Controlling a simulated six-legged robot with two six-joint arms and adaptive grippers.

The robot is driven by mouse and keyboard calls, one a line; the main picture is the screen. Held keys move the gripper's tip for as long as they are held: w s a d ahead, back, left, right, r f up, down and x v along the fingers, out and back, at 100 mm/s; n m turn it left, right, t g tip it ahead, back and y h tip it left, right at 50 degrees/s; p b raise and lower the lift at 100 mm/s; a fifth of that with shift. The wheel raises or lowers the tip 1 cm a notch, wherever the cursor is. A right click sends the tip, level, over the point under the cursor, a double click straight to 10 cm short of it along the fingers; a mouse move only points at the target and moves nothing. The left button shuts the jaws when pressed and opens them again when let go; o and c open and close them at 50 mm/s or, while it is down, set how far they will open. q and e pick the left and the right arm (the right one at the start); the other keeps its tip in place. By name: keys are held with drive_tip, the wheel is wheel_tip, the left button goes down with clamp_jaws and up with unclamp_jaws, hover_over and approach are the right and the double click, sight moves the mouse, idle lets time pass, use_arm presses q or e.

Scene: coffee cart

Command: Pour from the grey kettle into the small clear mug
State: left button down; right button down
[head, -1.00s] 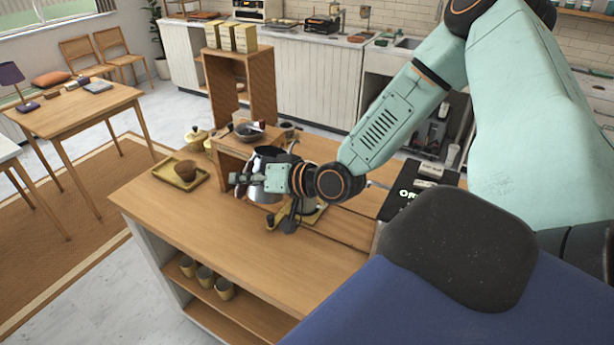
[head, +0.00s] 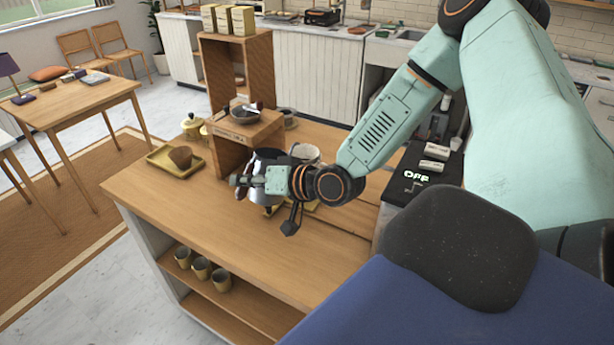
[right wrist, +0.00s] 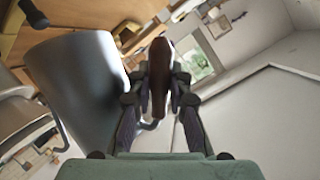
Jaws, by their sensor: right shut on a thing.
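The grey kettle (head: 268,158) is over the wooden cart top, partly hidden behind my right gripper. My right gripper (head: 244,186) is shut on its dark brown handle. In the right wrist view the brown handle (right wrist: 160,75) is between the fingers, and the smooth grey kettle body (right wrist: 75,85) fills the left side. I cannot tell whether the kettle touches what is under it. A pale, rounded vessel (head: 305,152) stands just behind it, partly hidden by my arm; I cannot tell whether it is the small clear mug. My left gripper is not in view.
A yellow tray (head: 160,166) with a brown cup (head: 181,156) lies at the left of the cart top. A wooden shelf unit (head: 236,80) with a dark bowl (head: 243,114) stands behind. The front of the cart top is clear.

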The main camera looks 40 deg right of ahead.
drive_tip(key=shift+a+r, duration=0.15)
drive_tip(key=shift+r, duration=0.05)
drive_tip(key=shift+r+p, duration=0.4)
drive_tip(key=shift+p, duration=0.1)
idle(0.4)
drive_tip(key=shift+d+r+m+p, duration=0.3)
drive_tip(key=shift+r+m, duration=0.05)
drive_tip(key=shift+m, duration=0.05)
drive_tip(key=shift+a, duration=0.1)
